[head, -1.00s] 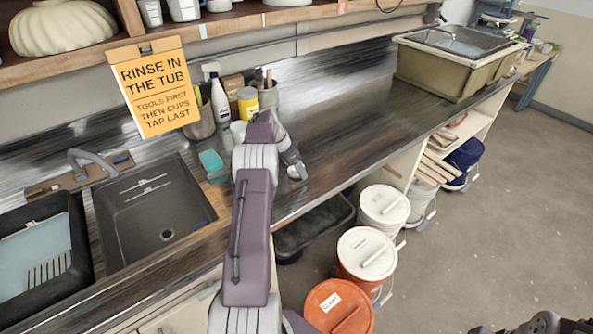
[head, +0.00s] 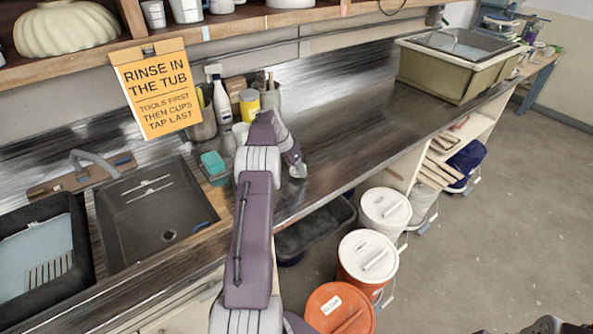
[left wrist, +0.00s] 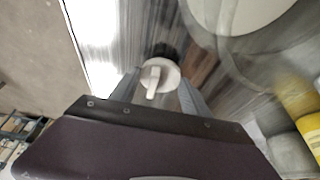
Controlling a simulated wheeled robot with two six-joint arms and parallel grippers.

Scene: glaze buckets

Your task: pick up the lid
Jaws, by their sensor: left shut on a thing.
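The lid is a small round white disc with a bar-shaped handle. It sits between the two grey fingertips of my left gripper (left wrist: 158,90) in the left wrist view, where the lid (left wrist: 168,72) looks sharp against a blurred background. My left gripper is shut on the lid. In the head view my left gripper (head: 296,165) is small and partly hidden by its own arm, over the front of the metal counter (head: 350,150). A dark part at the lower right edge seems to be my right gripper (head: 550,326), mostly cut off.
A sink (head: 155,215) and a black tub (head: 40,255) lie at left. A yellow jar (head: 249,104), white bottle (head: 221,102) and sponge (head: 212,162) stand near the arm. Lidded buckets (head: 368,255) stand on the floor below. The counter to the right is clear up to a large basin (head: 445,75).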

